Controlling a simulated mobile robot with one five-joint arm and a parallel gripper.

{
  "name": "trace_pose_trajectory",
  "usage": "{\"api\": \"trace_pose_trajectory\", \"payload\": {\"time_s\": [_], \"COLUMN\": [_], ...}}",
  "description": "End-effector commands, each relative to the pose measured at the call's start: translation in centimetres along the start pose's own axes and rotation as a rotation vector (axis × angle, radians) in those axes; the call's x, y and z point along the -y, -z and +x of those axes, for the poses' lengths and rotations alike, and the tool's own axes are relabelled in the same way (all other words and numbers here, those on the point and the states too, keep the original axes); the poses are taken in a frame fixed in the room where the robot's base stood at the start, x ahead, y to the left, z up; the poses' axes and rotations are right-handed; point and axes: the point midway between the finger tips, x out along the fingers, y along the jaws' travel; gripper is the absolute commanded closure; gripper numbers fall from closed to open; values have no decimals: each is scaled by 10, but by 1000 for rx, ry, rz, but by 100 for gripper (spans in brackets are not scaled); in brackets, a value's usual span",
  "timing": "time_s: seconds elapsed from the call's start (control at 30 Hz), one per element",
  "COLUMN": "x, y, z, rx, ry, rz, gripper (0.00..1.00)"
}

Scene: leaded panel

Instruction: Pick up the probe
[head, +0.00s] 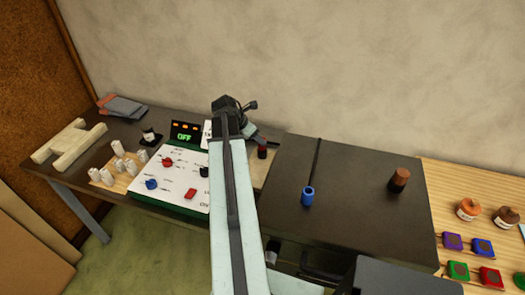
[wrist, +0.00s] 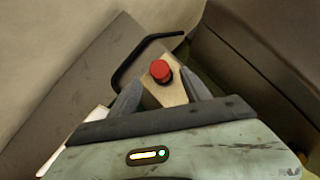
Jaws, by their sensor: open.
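A short upright cylinder with a red top (wrist: 160,71), which seems to be the probe, stands on a pale wooden piece in the wrist view. In the head view it looks dark red (head: 262,151), just right of my arm. My gripper (wrist: 161,80) is open, with its two dark fingers on either side of the cylinder in the picture. I cannot tell whether they touch it or how high they are above it. In the head view my gripper (head: 258,137) is small and partly hidden by my arm. A black bent rod or lead (wrist: 128,62) curves beside the cylinder.
The wall is close behind.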

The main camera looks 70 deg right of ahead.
Motion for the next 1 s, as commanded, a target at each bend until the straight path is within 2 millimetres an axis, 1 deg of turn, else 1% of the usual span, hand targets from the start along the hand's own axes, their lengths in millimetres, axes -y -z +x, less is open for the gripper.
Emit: {"api": "trace_pose_trajectory", "payload": {"time_s": [0.07, 0.13, 0.3, 0.37, 0.43, 0.6, 0.63, 0.67, 0.7, 0.77, 0.8, 0.83, 1.0], "x": [0, 0, 0, 0, 1, 1, 1, 1, 1, 1, 1, 1, 1], "y": [0, 0, -2, -2, -3, -5, -5, -5, -5, -5, -5, -5, -4], "z": [2, 9, 42, 50, 54, 50, 50, 50, 50, 50, 50, 50, 50], "rx": [0, 0, 0, -1, -1, -1, -1, -1, -1, -1, -1, -1, -1], "ry": [0, 0, -1, -1, -1, -2, -2, -2, -2, -2, -2, -2, -2], "rz": [0, 1, 1, 2, 1, 0, 0, 0, 0, 0, 0, 0, 0], "gripper": [44, 44, 44, 44, 44, 44, 47, 55, 67, 83, 94, 100, 100]}}
